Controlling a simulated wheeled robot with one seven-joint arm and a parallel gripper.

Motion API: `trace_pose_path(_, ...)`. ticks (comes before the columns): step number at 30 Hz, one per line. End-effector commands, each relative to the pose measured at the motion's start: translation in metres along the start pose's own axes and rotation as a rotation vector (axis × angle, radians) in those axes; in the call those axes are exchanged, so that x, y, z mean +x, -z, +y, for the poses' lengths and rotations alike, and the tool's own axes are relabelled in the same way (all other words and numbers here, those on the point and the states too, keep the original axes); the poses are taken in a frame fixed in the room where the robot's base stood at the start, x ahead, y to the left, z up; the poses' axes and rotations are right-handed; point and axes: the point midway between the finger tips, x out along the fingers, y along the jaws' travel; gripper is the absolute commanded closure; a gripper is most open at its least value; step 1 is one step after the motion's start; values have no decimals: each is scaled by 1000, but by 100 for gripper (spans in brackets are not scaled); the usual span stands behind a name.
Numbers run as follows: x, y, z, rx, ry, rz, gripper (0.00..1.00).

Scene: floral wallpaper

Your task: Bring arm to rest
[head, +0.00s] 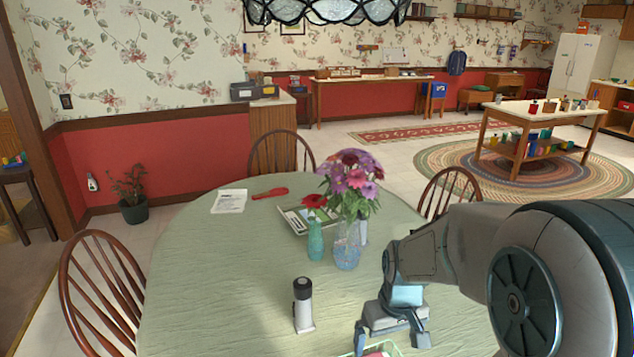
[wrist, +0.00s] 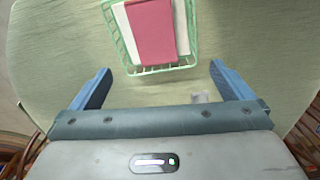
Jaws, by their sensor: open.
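My gripper (head: 393,342) hangs over the front right of the round table, at the end of my bent arm. In the wrist view my gripper (wrist: 160,88) has its two blue fingers wide apart with nothing between them. A green wire basket (wrist: 188,62) lies just beyond the fingertips, apart from them. A pink-red item (wrist: 152,32) rests on something white inside the basket. In the head view the basket shows only partly at the bottom edge, below my gripper.
The table (head: 200,290) has a pale green cloth. A black-and-white bottle (head: 303,305), a teal vase (head: 315,240) and a clear vase (head: 347,248) with flowers stand on it. A red object (head: 270,193) and a paper (head: 229,201) lie farther back. Wooden chairs surround it.

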Motion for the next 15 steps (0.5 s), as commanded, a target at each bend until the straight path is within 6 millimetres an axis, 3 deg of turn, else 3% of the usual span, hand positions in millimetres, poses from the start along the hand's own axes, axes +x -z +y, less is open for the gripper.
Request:
trace_pose_path(1, -15, -9, -2, 22, -1, 26, 0)
trace_pose_path(6, -51, -40, -10, 91, -9, 82, 0)
trace_pose_path(15, -89, -92, -22, 203, -39, 166, 0)
